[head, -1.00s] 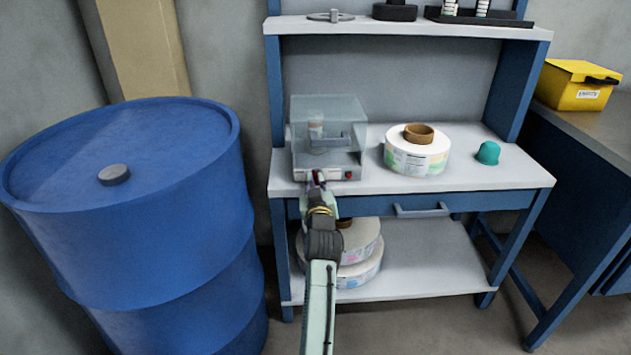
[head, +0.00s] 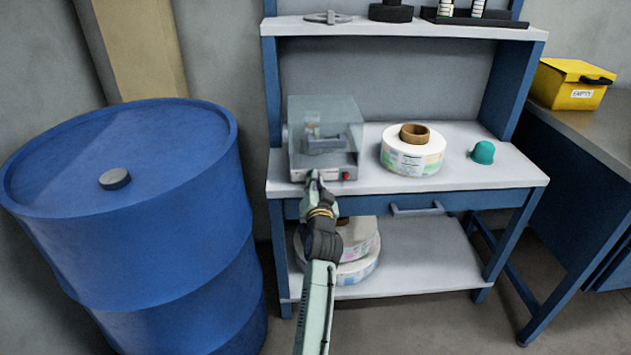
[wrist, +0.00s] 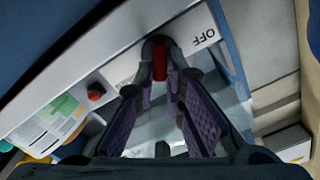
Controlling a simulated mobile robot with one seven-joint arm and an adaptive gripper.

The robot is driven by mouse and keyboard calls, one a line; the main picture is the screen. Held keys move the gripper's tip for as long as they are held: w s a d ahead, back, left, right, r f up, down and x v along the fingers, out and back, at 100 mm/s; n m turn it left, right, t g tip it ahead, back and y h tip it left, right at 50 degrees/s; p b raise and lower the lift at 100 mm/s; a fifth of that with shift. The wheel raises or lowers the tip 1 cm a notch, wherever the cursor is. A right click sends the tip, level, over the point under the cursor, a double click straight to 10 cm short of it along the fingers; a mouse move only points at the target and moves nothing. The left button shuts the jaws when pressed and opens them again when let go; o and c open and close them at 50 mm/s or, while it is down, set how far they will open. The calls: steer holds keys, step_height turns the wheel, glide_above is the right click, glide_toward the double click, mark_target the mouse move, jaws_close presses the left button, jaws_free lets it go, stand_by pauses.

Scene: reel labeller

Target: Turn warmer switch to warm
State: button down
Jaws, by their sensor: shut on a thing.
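The machine with the clear cover (head: 325,112) stands at the left end of the bench. On its front panel is the warmer switch, whose red part (wrist: 159,62) shows between my fingertips in the wrist view. The word OFF (wrist: 203,37) is printed beside it; no other marking by the switch is readable, as my fingers cover part of the panel. My gripper (head: 314,176) is at the front panel, shut on the switch, and it also shows in the wrist view (wrist: 160,66). In the head view my gripper hides the switch.
A red button (head: 346,176) sits on the same panel, right of my gripper. A label reel (head: 413,162) and a teal dome (head: 483,152) stand farther right on the bench (head: 460,179). A blue drum (head: 120,200) stands close on the left.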

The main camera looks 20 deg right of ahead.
steer(key=shift+m, duration=0.4)
steer(key=c, duration=1.9)
jaws_free()
steer(key=shift+c, duration=0.2)
steer(key=v, duration=1.2)
steer(key=shift+s, duration=0.1)
